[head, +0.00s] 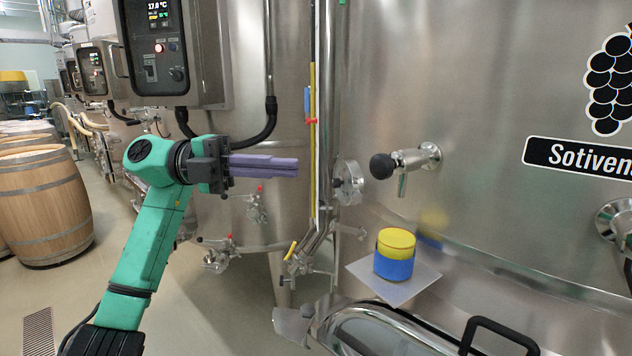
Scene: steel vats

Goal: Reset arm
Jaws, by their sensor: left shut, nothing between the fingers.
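My left gripper (264,165) shows in the head view at the end of my green arm, which comes up from the lower left. Its purple fingers are together and point to the right, with nothing between them. They are in front of a steel vat, left of a round valve fitting. My right gripper is not in the head view.
A yellow and blue cylinder (395,266) stands on a small grey plate (419,290) by the large vat. A tap with a black knob (383,166) sticks out above it. A control box (170,45) hangs at upper left. Wooden barrels (45,203) stand at far left.

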